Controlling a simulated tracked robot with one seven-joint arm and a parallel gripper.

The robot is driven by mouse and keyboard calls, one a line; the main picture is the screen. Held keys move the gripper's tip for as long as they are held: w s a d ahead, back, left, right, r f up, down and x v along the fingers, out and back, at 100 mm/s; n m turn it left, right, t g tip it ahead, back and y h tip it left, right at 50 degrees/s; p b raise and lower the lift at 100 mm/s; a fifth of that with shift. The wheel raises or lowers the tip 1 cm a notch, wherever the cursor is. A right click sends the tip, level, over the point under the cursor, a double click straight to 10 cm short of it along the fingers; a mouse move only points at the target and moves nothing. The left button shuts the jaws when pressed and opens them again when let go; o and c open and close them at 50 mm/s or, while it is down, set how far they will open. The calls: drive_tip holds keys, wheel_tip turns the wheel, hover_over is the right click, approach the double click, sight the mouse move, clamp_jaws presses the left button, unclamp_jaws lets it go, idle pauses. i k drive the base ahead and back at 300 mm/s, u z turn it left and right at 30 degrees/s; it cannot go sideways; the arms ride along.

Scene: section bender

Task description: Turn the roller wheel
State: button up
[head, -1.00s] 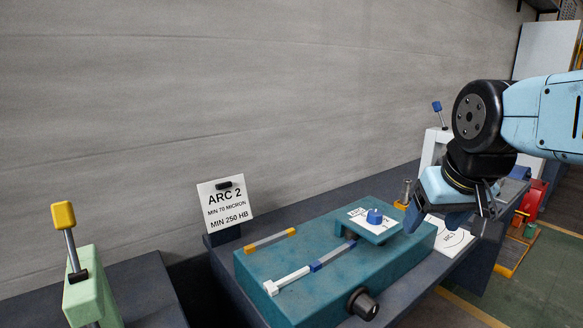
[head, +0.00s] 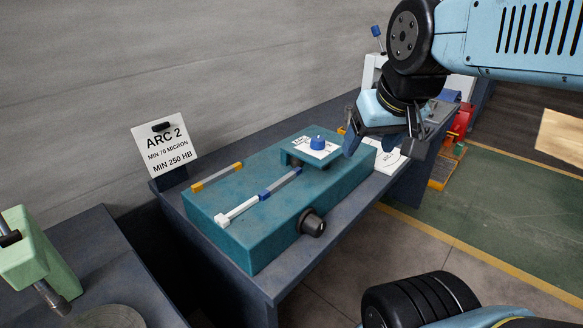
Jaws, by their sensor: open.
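A teal machine box (head: 255,232) stands on the dark bench in the head view. A black round knob (head: 312,223) sticks out of its front side; I cannot tell whether this is the roller wheel. A blue knob (head: 318,143) sits on a white-topped raised plate on the box. A white and blue bar (head: 240,208) lies along the top. My gripper (head: 384,148) is open and empty, above and just right of the raised plate. It is apart from the black knob, which lies lower and to the left.
A sign reading ARC 2 (head: 163,148) stands behind the box. A pale green machine part (head: 30,255) is at the left. A white card (head: 390,160) lies on the bench beyond the box. Green floor (head: 510,205) is open at the right.

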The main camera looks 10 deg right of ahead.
sight(309, 223)
drive_tip(key=z, duration=0.4)
drive_tip(key=k, duration=1)
drive_tip(key=z, duration=0.15)
